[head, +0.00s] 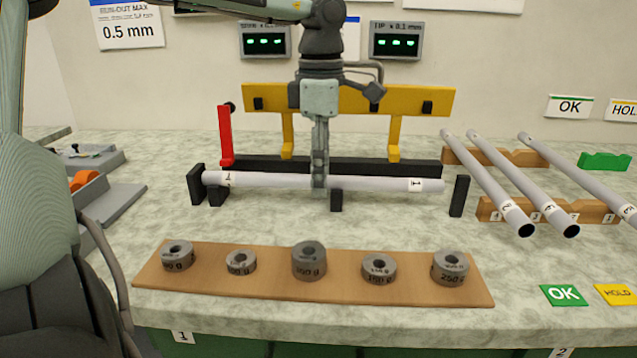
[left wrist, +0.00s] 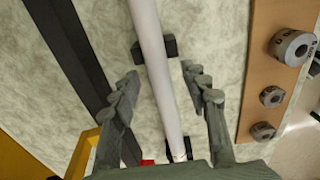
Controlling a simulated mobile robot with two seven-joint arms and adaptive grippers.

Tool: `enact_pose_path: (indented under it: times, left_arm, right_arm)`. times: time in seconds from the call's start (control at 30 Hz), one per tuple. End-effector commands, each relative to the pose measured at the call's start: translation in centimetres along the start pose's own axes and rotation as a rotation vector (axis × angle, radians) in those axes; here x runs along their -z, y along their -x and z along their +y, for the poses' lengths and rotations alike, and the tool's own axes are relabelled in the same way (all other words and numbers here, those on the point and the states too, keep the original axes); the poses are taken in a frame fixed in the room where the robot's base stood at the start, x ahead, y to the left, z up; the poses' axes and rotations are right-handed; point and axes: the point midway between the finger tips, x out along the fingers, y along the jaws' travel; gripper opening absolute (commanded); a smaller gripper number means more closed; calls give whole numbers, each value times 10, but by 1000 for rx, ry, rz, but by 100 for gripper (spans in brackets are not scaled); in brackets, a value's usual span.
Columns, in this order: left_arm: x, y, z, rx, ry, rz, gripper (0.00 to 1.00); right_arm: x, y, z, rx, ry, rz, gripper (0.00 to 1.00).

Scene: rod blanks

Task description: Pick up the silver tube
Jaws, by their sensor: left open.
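A long silver tube (head: 265,180) lies level across the black supports of the fixture in the head view, with white labels near both ends. It also runs lengthwise through the left wrist view (left wrist: 150,45). My left gripper (head: 320,188) points down at the middle of this tube and hides a short part of it. In the left wrist view its open fingers (left wrist: 162,80) stand on either side of the tube, with visible gaps. Whether the fingertips reach below the tube I cannot tell. My right gripper is not in view.
A yellow frame (head: 265,97) and a black bar (head: 400,168) stand behind the tube; a red post (head: 225,135) is at left. Several ring weights sit on a wooden board (head: 210,285) in front. More grey tubes (head: 490,185) rest on wooden racks (head: 490,209) at right.

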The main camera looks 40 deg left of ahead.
Motion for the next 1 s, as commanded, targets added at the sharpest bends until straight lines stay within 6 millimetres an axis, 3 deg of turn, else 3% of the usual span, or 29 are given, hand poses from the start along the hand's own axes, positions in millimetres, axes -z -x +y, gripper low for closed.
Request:
enact_pose_path:
  times: [0.17, 0.53, 1.0]
  left_arm:
    - [0, 0, 0, -1, 0, 0, 45]
    - [0, 0, 0, -1, 0, -1, 1]
    - [-1, 9, 0, -2, 0, -1, 0]
  right_arm:
    - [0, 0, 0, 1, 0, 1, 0]
    - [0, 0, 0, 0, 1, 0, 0]
    - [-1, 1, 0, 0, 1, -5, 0]
